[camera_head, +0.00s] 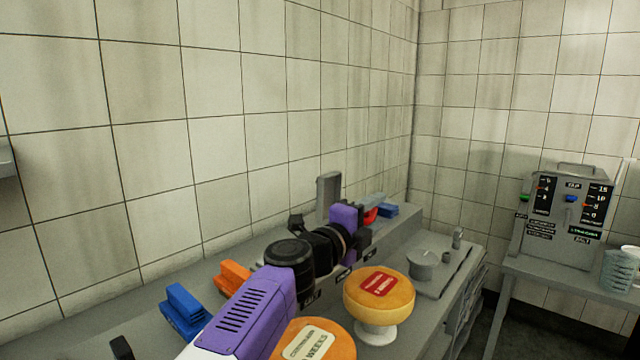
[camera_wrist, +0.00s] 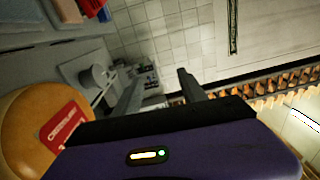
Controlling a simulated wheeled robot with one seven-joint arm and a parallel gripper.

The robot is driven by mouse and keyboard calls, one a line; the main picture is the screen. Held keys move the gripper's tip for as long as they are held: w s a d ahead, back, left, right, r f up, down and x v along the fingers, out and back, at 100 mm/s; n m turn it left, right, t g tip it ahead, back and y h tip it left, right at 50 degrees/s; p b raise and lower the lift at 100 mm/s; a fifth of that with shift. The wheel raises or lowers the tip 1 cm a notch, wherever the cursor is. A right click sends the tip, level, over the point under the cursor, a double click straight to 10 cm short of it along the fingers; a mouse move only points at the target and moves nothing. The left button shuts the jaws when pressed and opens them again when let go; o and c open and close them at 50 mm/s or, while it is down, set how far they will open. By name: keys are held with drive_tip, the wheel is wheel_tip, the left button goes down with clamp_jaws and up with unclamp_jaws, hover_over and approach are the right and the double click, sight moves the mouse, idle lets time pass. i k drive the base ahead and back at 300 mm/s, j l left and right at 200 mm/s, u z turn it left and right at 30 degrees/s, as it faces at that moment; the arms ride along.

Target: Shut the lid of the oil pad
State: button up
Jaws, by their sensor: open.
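No part is plainly marked as the oil pad. A grey upright slab (camera_head: 328,195) stands on the counter behind my wrist in the head view; it may be its raised lid, but I cannot tell. My gripper shows in the wrist view (camera_wrist: 159,80) with its two dark fingers apart and nothing between them. In the head view, my arm reaches over the counter past the yellow cheese wheel (camera_head: 379,297), and the fingers are hard to make out. The slab's lower part is hidden behind my arm.
An orange cheese wheel (camera_head: 315,343) is in front. Blue (camera_head: 184,311) and orange (camera_head: 233,278) blocks lie left; red (camera_head: 370,216) and blue (camera_head: 388,210) items lie beyond my wrist. A grey plate with a cylinder (camera_head: 421,265) is right. A dial machine (camera_head: 565,218) stands on another table.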

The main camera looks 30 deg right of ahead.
sight(329, 186)
drive_tip(key=i, duration=1)
